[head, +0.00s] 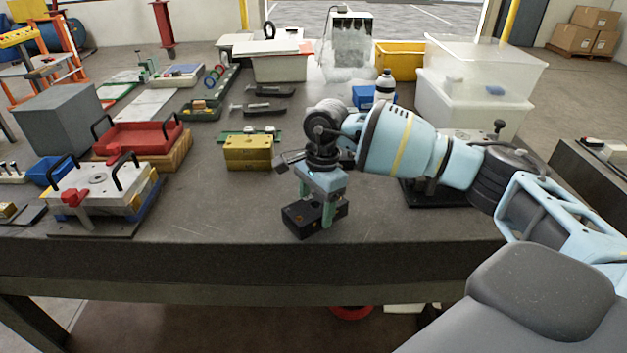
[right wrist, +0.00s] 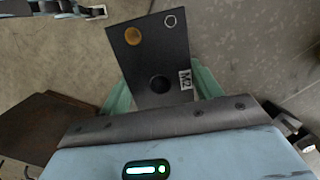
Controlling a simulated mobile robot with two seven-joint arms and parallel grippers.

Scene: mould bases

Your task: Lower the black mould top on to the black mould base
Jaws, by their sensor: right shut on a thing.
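My right gripper (head: 316,204) points down near the front middle of the table. Its green fingers are shut on a black block, the mould top (head: 299,222). Whether the block touches anything below is unclear. My left gripper is not in view.
A brass-coloured block (head: 248,152) stands behind and left of the gripper. A dark plate with a fixture (head: 425,196) lies to the right, partly behind my arm. A handled mould (head: 97,190) and a red tray (head: 138,137) stand at left. The table front between them is clear.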

